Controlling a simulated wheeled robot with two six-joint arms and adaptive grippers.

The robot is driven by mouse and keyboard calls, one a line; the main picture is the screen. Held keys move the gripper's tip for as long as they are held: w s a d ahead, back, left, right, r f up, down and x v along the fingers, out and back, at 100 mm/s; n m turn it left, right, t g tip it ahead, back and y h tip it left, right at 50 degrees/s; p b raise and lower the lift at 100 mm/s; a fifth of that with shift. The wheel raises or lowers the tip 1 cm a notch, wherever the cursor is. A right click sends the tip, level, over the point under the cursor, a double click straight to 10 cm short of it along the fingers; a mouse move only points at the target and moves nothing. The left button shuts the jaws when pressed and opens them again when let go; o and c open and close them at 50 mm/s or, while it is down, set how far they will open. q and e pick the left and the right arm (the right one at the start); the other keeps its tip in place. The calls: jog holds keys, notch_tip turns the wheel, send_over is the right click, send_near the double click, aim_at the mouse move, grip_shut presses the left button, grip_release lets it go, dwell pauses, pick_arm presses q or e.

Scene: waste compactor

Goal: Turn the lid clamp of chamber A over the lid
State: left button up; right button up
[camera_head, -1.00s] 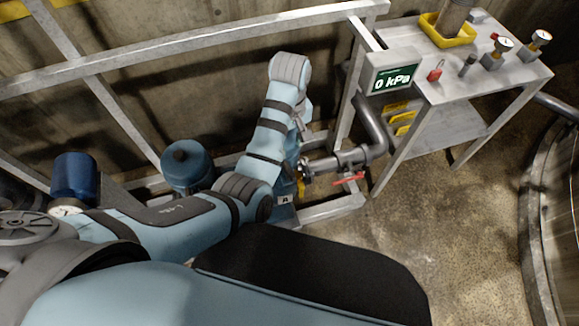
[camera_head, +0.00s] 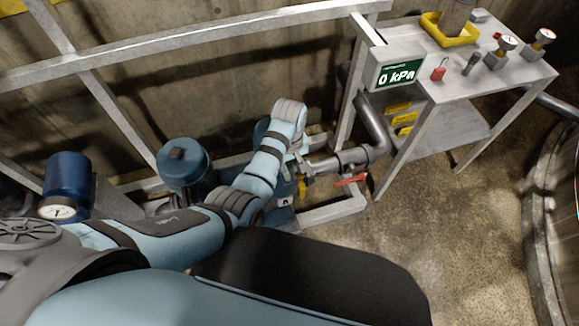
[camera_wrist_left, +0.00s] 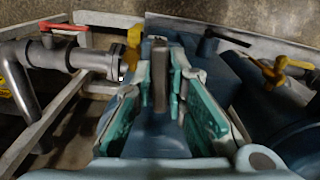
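Chamber A is a blue housing with a small "A" label (camera_head: 285,201) at the foot of the wall, partly hidden by my left arm in the head view. In the left wrist view, a dark grey upright bar (camera_wrist_left: 160,75), which looks like the lid clamp, stands above a blue surface (camera_wrist_left: 155,142). My left gripper (camera_wrist_left: 166,88) has its two teal-padded fingers apart, one on each side of this bar. I cannot tell whether either finger touches it. In the head view my left gripper (camera_head: 303,168) is small and partly hidden behind the wrist. My right gripper is not in view.
A pipe with a red-handled valve (camera_head: 350,181) runs right beside the housing. A yellow handle (camera_wrist_left: 133,46) and a black lever (camera_wrist_left: 225,38) stand close to the fingers. A blue tank (camera_head: 184,165) is left. A steel table (camera_head: 500,75) and open floor lie right.

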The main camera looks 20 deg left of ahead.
aim_at(289, 168)
pick_arm(q)
grip_shut()
jog(key=shift+s+r+m+p, duration=0.1)
jog(key=shift+r+m+p, duration=0.25)
jog(key=shift+p, duration=0.5)
jog(key=shift+f, duration=0.25)
jog(key=shift+w+f, duration=0.2)
jog(key=o, duration=0.7)
grip_release()
jog(key=shift+s+r, duration=0.1)
notch_tip(289, 168, up, 8)
jog(key=shift+f, duration=0.25)
jog(key=shift+a+f, duration=0.1)
